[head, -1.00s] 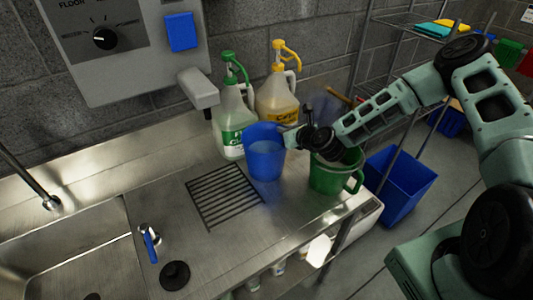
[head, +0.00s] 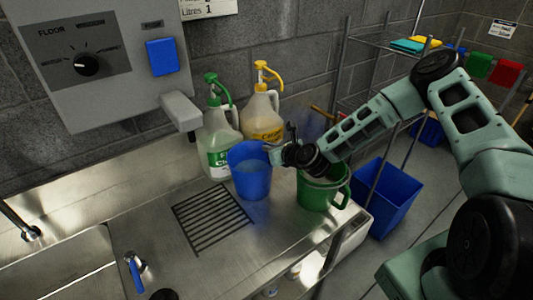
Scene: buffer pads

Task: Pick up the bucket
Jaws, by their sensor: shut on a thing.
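The blue bucket (head: 250,174) is on or just above the steel counter, between the drain grate and the green bucket. It looks close to upright, and I cannot tell whether its base touches the counter. My gripper (head: 273,151) reaches in from the right and is shut on the bucket's right rim. The fingertips are small and partly hidden against the rim.
A green bucket (head: 316,190) with a side handle stands under my wrist. Green-topped (head: 217,142) and yellow-topped (head: 262,117) pump bottles stand behind. A drain grate (head: 212,216) lies left. A large blue bin (head: 383,197) and a wire shelf (head: 380,46) are right.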

